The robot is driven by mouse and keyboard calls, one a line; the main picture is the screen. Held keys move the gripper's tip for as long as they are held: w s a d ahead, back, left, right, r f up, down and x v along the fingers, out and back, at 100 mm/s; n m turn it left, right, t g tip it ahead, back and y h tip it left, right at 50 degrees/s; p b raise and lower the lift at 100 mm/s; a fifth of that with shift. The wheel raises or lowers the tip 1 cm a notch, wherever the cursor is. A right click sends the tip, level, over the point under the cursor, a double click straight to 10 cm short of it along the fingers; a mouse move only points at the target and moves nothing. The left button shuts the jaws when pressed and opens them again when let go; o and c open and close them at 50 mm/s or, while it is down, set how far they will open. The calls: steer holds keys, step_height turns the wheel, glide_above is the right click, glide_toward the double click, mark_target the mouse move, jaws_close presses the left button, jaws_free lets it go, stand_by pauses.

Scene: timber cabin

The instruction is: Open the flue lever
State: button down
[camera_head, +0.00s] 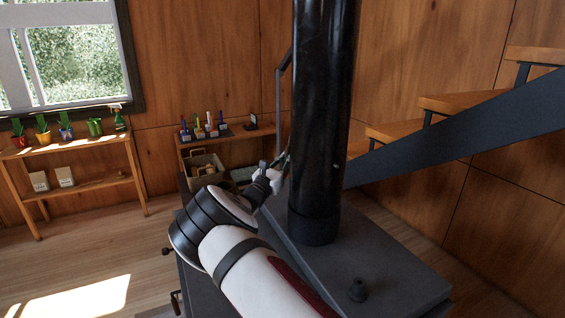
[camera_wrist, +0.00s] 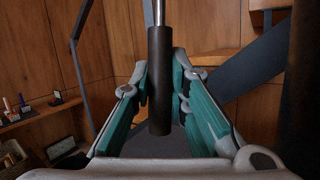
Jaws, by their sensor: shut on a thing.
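The flue lever shows in the wrist view as a dark cylindrical handle (camera_wrist: 160,85) on a thin metal rod (camera_wrist: 159,12). It stands upright between my gripper's two green-padded fingers (camera_wrist: 162,88), which are closed on it. In the head view my gripper (camera_head: 279,168) is at the left side of the black flue pipe (camera_head: 322,110), low above the stove top. The lever cannot be made out there, as my arm and the pipe crowd that spot.
A staircase with a dark stringer (camera_head: 460,120) rises at the right. The floor between is clear.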

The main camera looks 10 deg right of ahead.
steer(key=shift+w+d+f+n+t+h+b, duration=0.15)
steer(key=shift+d+n+t+b, duration=0.1)
steer(key=shift+d+n+t, duration=0.2)
steer(key=shift+w+d+n+t+h+b, duration=0.15)
steer(key=shift+d+n+t+b, duration=0.15)
steer(key=shift+t, duration=0.25)
steer(key=shift+s, duration=0.15)
steer(key=c, duration=1.5)
jaws_free()
steer(key=shift+c, duration=0.2)
steer(key=shift+a, duration=0.1)
steer(key=v, duration=1.2)
